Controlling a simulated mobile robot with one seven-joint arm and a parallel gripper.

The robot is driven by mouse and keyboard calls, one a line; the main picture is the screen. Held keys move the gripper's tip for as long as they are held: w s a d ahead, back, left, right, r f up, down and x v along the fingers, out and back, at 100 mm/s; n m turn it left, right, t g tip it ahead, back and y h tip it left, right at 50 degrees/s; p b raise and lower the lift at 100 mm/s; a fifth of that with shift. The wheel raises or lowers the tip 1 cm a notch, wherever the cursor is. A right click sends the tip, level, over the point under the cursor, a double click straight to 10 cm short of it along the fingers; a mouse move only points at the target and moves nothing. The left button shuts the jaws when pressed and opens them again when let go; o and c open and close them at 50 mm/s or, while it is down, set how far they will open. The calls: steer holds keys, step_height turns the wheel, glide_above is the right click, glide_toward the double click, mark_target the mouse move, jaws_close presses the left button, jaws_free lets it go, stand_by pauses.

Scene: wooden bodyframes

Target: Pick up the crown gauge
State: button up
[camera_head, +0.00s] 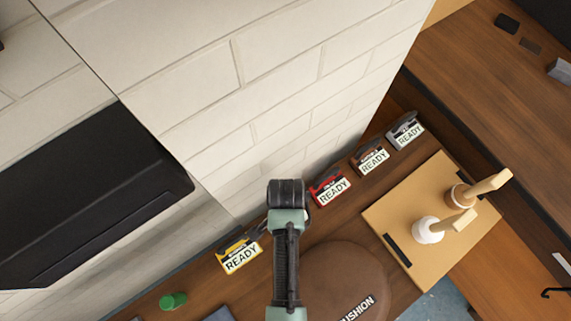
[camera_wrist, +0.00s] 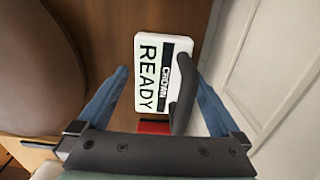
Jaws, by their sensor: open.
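The crown gauge (camera_wrist: 148,72) is a white block with a black and pale face reading CROWN and READY, and a dark curved handle (camera_wrist: 184,98) along its right side. It is in the middle of the wrist view. My gripper (camera_wrist: 161,74) is open, with one blue finger on each side of the gauge and visible gaps between. I cannot tell how far the fingertips are from it in depth. In the head view my arm covers most of the crown gauge's place, and my fingers are hidden.
A yellow gauge (camera_head: 240,258) stands left of my arm; red (camera_head: 329,190), brown (camera_head: 370,158) and grey (camera_head: 405,132) gauges stand right along the wall. A round brown cushion (camera_head: 345,270) and a tan board (camera_head: 410,205) with two wooden-handled tools lie nearby.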

steer(key=c, duration=1.6)
